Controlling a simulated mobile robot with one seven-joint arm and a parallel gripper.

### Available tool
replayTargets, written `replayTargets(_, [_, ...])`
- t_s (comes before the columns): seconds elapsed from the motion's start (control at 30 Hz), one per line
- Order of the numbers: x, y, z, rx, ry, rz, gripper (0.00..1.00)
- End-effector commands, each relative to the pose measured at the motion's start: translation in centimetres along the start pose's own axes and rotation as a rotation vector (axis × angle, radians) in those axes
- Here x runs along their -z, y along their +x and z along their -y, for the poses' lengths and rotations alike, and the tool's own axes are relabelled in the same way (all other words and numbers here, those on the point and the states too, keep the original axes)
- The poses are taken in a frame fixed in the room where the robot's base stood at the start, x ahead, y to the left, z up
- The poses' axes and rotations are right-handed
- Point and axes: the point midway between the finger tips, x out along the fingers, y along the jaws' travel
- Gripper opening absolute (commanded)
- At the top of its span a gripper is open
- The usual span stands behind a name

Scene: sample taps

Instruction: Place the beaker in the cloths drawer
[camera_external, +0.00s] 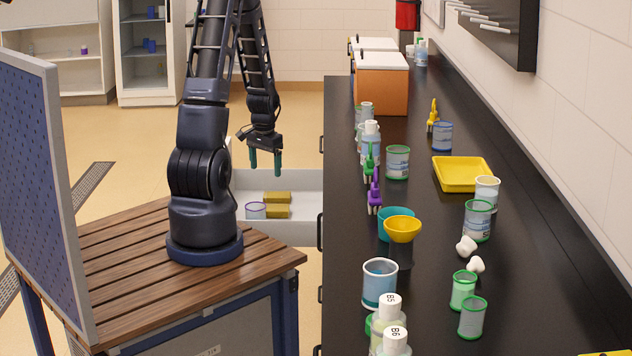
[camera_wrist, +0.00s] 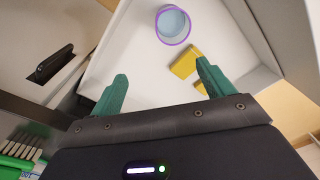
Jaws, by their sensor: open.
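A clear, bluish beaker with a purple rim (camera_external: 255,211) stands in the open white drawer (camera_external: 303,184), beside two folded yellow cloths (camera_external: 278,196). In the wrist view the beaker (camera_wrist: 172,27) is seen from above, upright on the drawer floor (camera_wrist: 137,52), apart from the yellow cloths (camera_wrist: 184,62). My gripper (camera_external: 265,163) hangs above the drawer with its green fingers pointing down. In the wrist view the fingers (camera_wrist: 161,72) are spread wide with nothing between them, apart from the beaker. The nearer cloth is partly hidden by the right finger.
The black counter (camera_external: 335,210) runs along the drawer's right side. It holds several beakers and bottles, a yellow tray (camera_external: 463,174), a yellow funnel (camera_external: 402,229) and an orange box (camera_external: 381,84). A wooden-topped cart (camera_external: 140,250) stands left of the drawer.

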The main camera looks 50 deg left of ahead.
Motion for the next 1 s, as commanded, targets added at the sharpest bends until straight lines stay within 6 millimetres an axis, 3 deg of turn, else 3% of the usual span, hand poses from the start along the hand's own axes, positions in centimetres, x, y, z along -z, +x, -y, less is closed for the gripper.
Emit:
replayTargets(0.1, [0.5, -3.8, -1.9, 0.010, 0.014, -0.031, 0.80])
replayTargets(0.47, [-0.4, -13.8, -7.6, 0.022, 0.044, -0.113, 0.80])
replayTargets(0.77, [-3.4, -21.1, -12.2, 0.017, 0.067, -0.182, 0.80])
replayTargets(1.0, [-7.0, -26.1, -15.3, 0.004, 0.087, -0.238, 0.80])
